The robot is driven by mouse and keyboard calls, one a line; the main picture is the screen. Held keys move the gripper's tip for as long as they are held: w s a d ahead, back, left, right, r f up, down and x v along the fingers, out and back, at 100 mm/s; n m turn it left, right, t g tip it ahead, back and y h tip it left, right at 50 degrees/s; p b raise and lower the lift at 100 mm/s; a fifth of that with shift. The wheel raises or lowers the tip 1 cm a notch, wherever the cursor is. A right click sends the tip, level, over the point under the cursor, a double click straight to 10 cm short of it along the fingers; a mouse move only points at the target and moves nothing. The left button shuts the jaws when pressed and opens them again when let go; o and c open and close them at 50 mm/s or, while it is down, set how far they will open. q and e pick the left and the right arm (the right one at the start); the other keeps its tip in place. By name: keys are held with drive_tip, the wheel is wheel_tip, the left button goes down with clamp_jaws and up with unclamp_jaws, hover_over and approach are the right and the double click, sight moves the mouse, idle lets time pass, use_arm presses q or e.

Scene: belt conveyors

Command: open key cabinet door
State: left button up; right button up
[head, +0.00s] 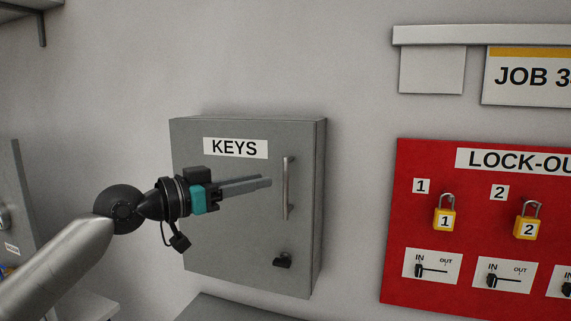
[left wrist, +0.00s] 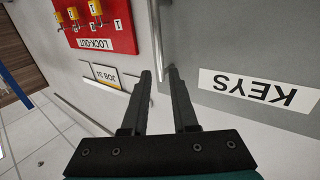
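The grey key cabinet (head: 240,240) hangs on the wall with its door shut and a white KEYS label (head: 235,148). Its upright metal bar handle (head: 287,190) is near the door's right edge, with a small black latch (head: 283,260) below. My left gripper (head: 268,183) is in front of the door, pointing right, its fingertips just short of the handle. In the left wrist view the fingers (left wrist: 160,72) are apart with nothing held; the handle (left wrist: 157,38) shows beyond the gap between the tips. My right gripper is not in view.
A red lock-out board (head: 440,285) with yellow padlocks (head: 444,214) is on the wall to the right. A shelf with a JOB sign (head: 525,78) is above it. A grey surface (head: 235,308) lies below the cabinet. The wall between cabinet and board is clear.

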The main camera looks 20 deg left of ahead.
use_arm(q)
drive_tip(key=p, duration=0.3)
hover_over(286, 212)
drive_tip(key=shift+w+a, duration=0.1)
drive_tip(key=shift+w, duration=0.2)
drive_tip(key=shift+c, duration=0.3)
clamp_jaws()
idle(0.9)
